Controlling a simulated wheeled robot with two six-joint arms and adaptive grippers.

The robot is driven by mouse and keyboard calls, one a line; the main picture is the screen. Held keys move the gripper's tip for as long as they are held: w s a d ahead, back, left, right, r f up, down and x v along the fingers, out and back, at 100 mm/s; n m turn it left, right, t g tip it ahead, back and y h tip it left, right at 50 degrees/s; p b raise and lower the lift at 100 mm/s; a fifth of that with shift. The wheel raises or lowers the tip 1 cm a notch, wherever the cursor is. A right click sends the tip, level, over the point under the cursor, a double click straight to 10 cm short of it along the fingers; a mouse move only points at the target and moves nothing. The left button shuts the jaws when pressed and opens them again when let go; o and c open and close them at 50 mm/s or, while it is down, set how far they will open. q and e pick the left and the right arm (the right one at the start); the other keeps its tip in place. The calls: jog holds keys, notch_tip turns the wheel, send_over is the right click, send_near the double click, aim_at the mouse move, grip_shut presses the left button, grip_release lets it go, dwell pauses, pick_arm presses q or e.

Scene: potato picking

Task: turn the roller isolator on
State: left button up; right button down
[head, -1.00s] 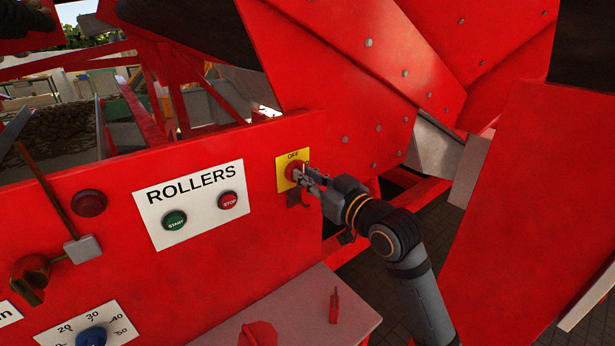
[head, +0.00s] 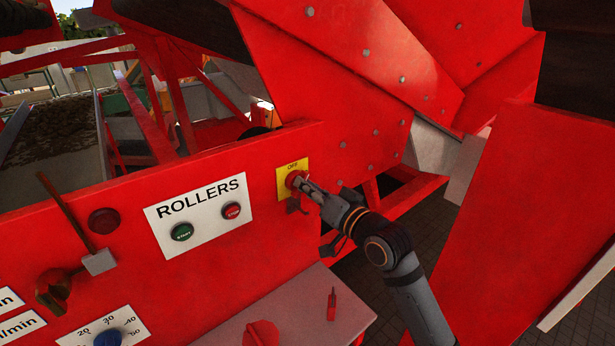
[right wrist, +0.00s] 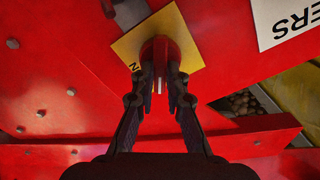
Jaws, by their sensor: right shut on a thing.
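The roller isolator is a red rotary knob (head: 293,179) on a yellow plate (head: 285,192) marked OFF at the top, on the red panel right of the ROLLERS sign. My right gripper (head: 300,183) is shut on the knob, its fingers one on each side of it. The right wrist view shows the red knob (right wrist: 160,50) between the two fingertips (right wrist: 160,78), with the yellow plate (right wrist: 132,50) behind it. The fingers hide part of the plate, including most of its lower lettering. My left gripper is not in view.
The ROLLERS sign (head: 197,210) carries a green START button (head: 181,232) and a red STOP button (head: 232,211). A blue dial (head: 107,339) sits lower left. A grey shelf (head: 330,290) with a small red item (head: 331,304) lies below the isolator.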

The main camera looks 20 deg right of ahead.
jog(key=shift+d+f+m+p, duration=0.1)
jog(key=shift+m+p, duration=0.75)
jog(key=shift+m, duration=1.95)
jog(key=shift+d+f+m+p, duration=0.1)
jog(key=shift+m+p, duration=0.7)
jog(key=shift+m, duration=2)
jog(key=shift+a, duration=0.1)
jog(key=c, duration=1.4)
grip_release()
jog(key=shift+w, duration=0.1)
jog(key=shift+o, duration=0.2)
